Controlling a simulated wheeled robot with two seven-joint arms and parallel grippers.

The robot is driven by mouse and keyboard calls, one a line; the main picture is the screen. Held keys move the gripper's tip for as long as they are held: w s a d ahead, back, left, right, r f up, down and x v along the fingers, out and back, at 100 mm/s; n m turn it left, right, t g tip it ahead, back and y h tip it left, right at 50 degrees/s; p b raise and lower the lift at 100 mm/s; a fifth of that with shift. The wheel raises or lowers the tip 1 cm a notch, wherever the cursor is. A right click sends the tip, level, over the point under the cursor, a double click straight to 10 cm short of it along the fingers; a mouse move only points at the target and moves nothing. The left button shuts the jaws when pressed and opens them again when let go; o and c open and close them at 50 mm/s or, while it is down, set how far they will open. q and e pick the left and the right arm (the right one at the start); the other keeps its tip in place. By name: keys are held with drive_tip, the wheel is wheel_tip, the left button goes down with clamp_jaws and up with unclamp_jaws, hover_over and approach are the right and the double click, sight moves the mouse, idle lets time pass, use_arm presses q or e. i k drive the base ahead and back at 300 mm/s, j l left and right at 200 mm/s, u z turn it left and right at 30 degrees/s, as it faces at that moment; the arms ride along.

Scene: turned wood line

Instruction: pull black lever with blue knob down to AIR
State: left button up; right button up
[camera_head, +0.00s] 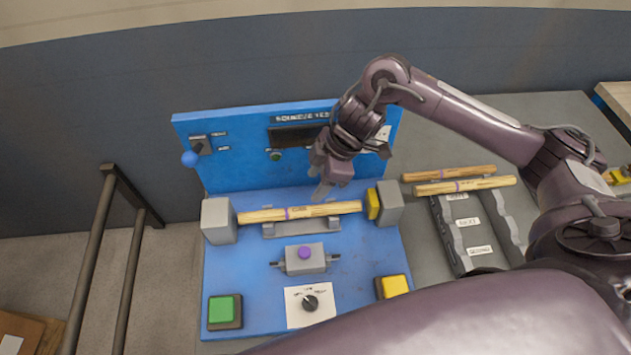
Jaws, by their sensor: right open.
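The lever's blue knob (189,158) sits at the left edge of the blue upright panel (240,172). Its short dark lever mount (201,145) is on the panel just right of the knob. Small labels beside it are too small to read surely. My right gripper (321,186) is open, pointing down over the middle of the station, just above the wooden rod (300,212). It is well to the right of the blue knob and apart from it. Whether its fingertips touch the rod I cannot tell. My left gripper is not in view.
The rod lies between two grey end blocks (219,221). More rods (465,186) lie at right. A dark rail (95,255) stands at left.

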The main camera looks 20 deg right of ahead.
sight(191, 159)
drive_tip(key=k, duration=1.5)
